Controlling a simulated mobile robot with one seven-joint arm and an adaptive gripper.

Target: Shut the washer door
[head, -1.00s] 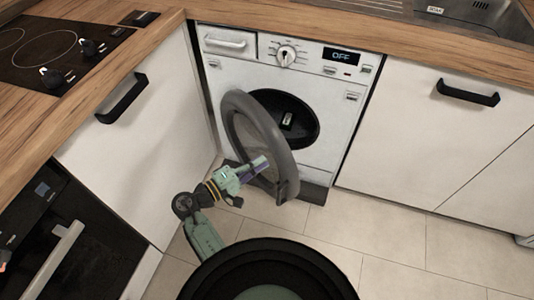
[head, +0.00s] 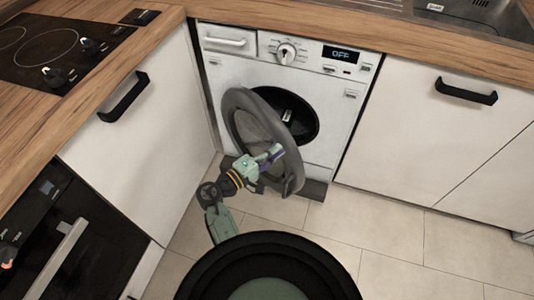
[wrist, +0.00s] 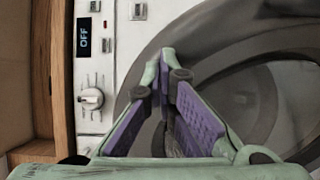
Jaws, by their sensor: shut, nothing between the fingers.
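The washer (head: 341,100) is white and built in under the counter, with a display reading OFF. Its round door (head: 236,110) has a thick grey ring and a glass middle. It is hinged on the left and stands partly open, with the dark drum opening (head: 300,108) showing behind it on the right. My gripper (head: 278,152) is shut and empty, at the lower front of the door. In the wrist view my gripper (wrist: 168,62) has its fingertips together in front of the grey door ring (wrist: 205,38). I cannot tell whether they touch it.
White cabinets with black handles (head: 124,97) and (head: 467,92) flank the washer. An oven (head: 75,245) and a hob (head: 60,45) are at left. A sink (head: 470,12) is at top right. The tiled floor (head: 390,235) is clear at right.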

